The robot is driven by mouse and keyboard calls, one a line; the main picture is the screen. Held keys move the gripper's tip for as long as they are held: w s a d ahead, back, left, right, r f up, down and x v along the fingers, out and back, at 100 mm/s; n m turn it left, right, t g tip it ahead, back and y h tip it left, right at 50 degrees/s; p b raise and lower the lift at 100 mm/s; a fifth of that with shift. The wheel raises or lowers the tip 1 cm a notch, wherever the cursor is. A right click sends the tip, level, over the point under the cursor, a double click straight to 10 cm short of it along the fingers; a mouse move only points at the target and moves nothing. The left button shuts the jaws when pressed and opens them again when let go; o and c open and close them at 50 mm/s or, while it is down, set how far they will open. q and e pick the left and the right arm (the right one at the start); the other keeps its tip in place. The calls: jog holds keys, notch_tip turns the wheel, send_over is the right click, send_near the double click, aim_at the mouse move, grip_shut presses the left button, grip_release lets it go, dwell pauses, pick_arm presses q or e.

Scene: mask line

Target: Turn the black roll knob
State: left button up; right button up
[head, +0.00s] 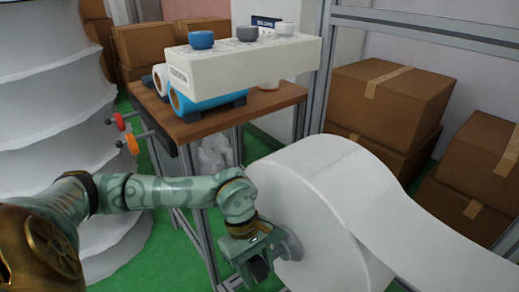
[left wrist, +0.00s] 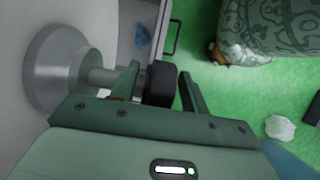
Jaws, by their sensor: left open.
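The black roll knob (left wrist: 161,84) sits at the end of a short metal shaft (left wrist: 100,77) that comes out of a grey hub (left wrist: 50,70). The hub is at the side of the large white roll (head: 312,190), low in the middle of the head view. In the head view the knob (head: 259,268) shows below my left gripper (head: 255,262). In the left wrist view my left gripper (left wrist: 158,80) is open, with one finger on each side of the knob. A gap shows between the knob and the right finger. My right gripper is not in view.
A wooden table (head: 205,124) behind holds a white machine (head: 245,65) and a blue roll (head: 208,99). Red (head: 120,121) and orange (head: 131,144) knobs stick out at its left. Cardboard boxes (head: 385,100) stand at the right. A white web (head: 430,235) runs off the roll.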

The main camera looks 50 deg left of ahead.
pick_arm(q)
jog(key=c, duration=0.9)
